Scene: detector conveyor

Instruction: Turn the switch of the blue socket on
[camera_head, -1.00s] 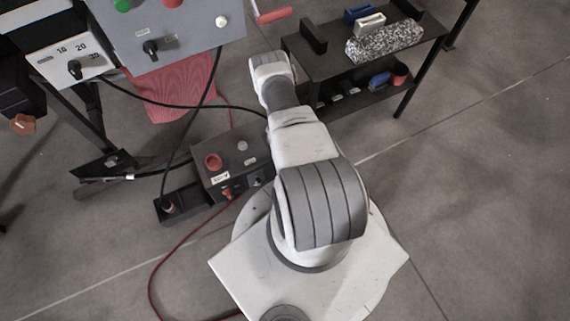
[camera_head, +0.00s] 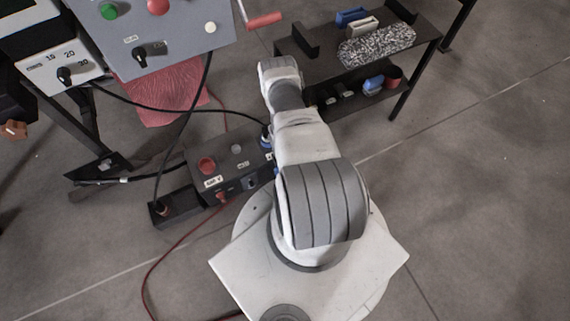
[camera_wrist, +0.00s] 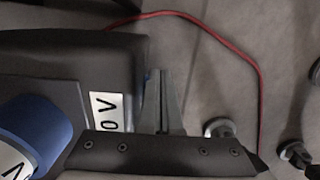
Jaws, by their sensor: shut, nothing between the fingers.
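The blue socket (camera_wrist: 38,125) fills the lower left of the wrist view, on a dark box (camera_wrist: 80,55). A white label (camera_wrist: 108,111) with dark marks sits between it and my gripper. My gripper (camera_wrist: 160,78) is shut and empty, its fingers just right of the label and beside the box's edge. I cannot tell whether they touch the box. The switch itself cannot be made out and may be hidden by the fingers. In the head view, a bit of blue (camera_head: 266,138) shows at the box's right end. My arm hides the gripper there.
A red cable (camera_wrist: 238,50) curves over the floor beyond the fingers. A grey control panel (camera_head: 185,40) stands at upper left in the head view, with a black cable (camera_head: 183,135) hanging down. A dark shelf (camera_head: 425,42) stands at upper right. The floor at right is clear.

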